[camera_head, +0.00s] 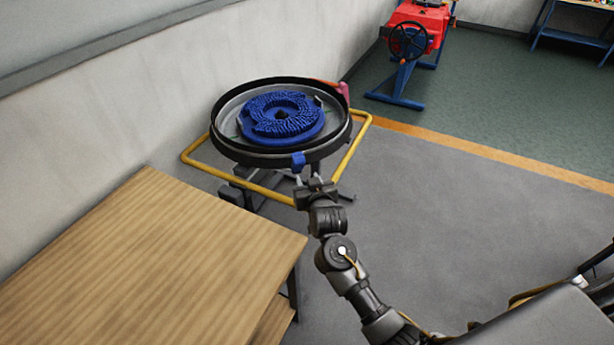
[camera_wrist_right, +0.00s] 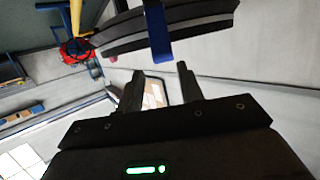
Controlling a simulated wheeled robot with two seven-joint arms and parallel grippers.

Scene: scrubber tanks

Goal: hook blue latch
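A round black-rimmed tank (camera_head: 227,143) holds a blue ring-shaped scrubber brush (camera_head: 283,115). The blue latch (camera_head: 298,161) sits on the near side of the tank rim. In the right wrist view the blue latch (camera_wrist_right: 157,32) crosses the curved dark rim (camera_wrist_right: 205,22). My right gripper (camera_head: 315,176) is just below and beside the latch in the head view. In the right wrist view my right gripper (camera_wrist_right: 160,77) has its fingers apart with nothing between them, and the latch lies beyond the fingertips, apart from them. My left gripper is not in view.
A yellow tube frame (camera_head: 362,135) surrounds the tank stand. A red-pink part (camera_head: 343,90) sits at the rim's far right. A wooden table (camera_head: 150,260) fills the lower left, near the wall (camera_head: 90,150). Grey floor (camera_head: 460,210) is clear on the right. A red machine (camera_head: 418,25) stands behind.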

